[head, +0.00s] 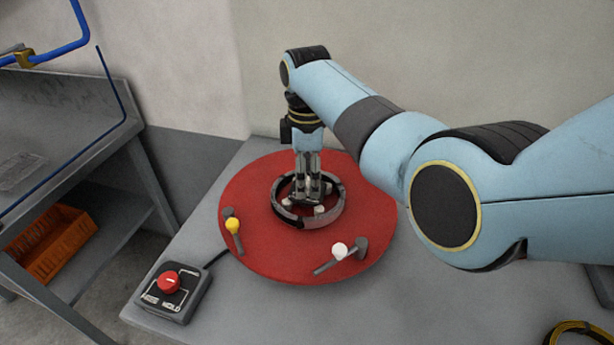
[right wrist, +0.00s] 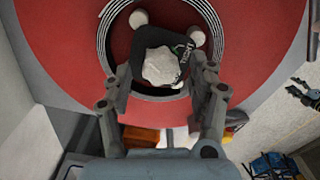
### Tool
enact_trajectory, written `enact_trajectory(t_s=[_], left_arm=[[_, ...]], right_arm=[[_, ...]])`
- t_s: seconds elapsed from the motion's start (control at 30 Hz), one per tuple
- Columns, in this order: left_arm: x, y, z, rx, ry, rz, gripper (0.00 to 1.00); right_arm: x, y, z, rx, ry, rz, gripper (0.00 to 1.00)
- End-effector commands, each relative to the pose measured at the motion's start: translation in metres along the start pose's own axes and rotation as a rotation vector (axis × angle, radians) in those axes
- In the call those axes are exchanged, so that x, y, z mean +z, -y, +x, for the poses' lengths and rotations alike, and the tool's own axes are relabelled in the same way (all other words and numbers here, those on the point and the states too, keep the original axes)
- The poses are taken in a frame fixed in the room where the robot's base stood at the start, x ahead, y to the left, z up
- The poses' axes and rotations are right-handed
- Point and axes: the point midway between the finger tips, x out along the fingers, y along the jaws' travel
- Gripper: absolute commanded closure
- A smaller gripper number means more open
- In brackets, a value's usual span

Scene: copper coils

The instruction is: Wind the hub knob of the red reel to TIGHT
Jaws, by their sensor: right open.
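The red reel (head: 250,252) lies flat on a grey table. A dark and silver ring-shaped coil (head: 340,206) sits around its middle. In the right wrist view, the white lobed hub knob (right wrist: 160,68) stands on a dark plate (right wrist: 185,46) with pale lettering too small to read surely. My right gripper (head: 309,198) points straight down over the hub. It also shows in the right wrist view (right wrist: 163,80), open, with a finger on either side of the knob and a gap at both sides. In the head view, the gripper mostly hides the knob. My left gripper is out of view.
A yellow-knobbed clamp (head: 233,227) and a white-knobbed clamp (head: 340,250) sit on the reel. A control box (head: 170,292) with a red button stands front left. An orange crate (head: 52,245) sits on a shelf at left. The table's front right is mostly clear.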

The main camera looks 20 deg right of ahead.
Motion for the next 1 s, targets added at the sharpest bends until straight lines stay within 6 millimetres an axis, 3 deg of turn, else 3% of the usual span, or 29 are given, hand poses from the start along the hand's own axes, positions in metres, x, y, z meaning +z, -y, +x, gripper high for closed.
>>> enact_trajectory(t_s=[0.13,0.37,0.8,1.0], left_arm=[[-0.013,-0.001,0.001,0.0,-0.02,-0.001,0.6],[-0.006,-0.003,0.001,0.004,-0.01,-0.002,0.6],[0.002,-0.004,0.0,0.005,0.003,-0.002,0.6],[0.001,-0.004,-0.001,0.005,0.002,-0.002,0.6]], right_arm=[[0.0,0.0,0.008,0.0,0.0,0.0,0.41],[0.0,0.0,0.009,0.001,-0.001,0.0,0.41],[0.0,0.0,0.009,0.0,0.0,0.0,0.96],[0.0,0.0,0.009,0.0,0.0,0.011,0.96]])
